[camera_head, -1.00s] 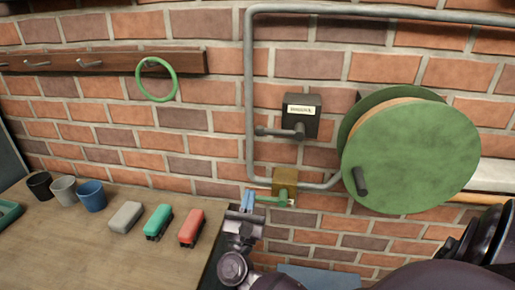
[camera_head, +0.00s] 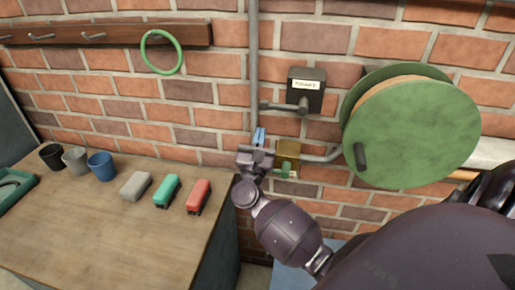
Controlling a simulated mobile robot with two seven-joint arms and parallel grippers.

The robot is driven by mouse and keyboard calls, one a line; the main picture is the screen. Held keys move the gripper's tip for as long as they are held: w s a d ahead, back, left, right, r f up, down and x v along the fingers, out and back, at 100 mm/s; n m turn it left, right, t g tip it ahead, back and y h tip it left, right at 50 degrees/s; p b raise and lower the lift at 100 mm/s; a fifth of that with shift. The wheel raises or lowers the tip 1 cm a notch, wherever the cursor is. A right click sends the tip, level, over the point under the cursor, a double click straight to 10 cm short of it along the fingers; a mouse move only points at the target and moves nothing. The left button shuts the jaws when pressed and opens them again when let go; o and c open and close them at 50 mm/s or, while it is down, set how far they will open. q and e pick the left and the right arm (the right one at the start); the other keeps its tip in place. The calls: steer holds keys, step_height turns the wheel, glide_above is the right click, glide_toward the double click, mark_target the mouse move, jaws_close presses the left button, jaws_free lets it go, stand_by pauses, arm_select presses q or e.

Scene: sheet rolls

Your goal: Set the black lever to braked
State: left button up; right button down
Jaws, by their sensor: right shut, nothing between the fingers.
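The black lever (camera_head: 283,106) sticks out to the left from a dark box (camera_head: 306,87) on the brick wall. It lies about level, with a round knob at its left end. The box carries a white label (camera_head: 307,85) too small to read surely. My right gripper (camera_head: 259,135), with blue fingertips, is shut and empty. In the picture it is just below the lever's knob, with a gap between them. I cannot tell its depth from the wall. My left gripper is not in view.
A brass valve block (camera_head: 289,153) with a green part is right of my gripper, partly hidden. A grey pipe (camera_head: 253,60) runs down behind it. A green reel (camera_head: 415,132) is on the right. The workbench (camera_head: 120,225) holds cups and colored blocks.

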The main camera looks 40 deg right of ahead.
steer(key=r, duration=0.1)
steer(key=r+p, duration=0.1)
steer(key=d+r, duration=0.1)
steer(key=r, duration=0.1)
steer(key=shift+w+p, duration=0.25)
steer(key=shift+p, duration=0.15)
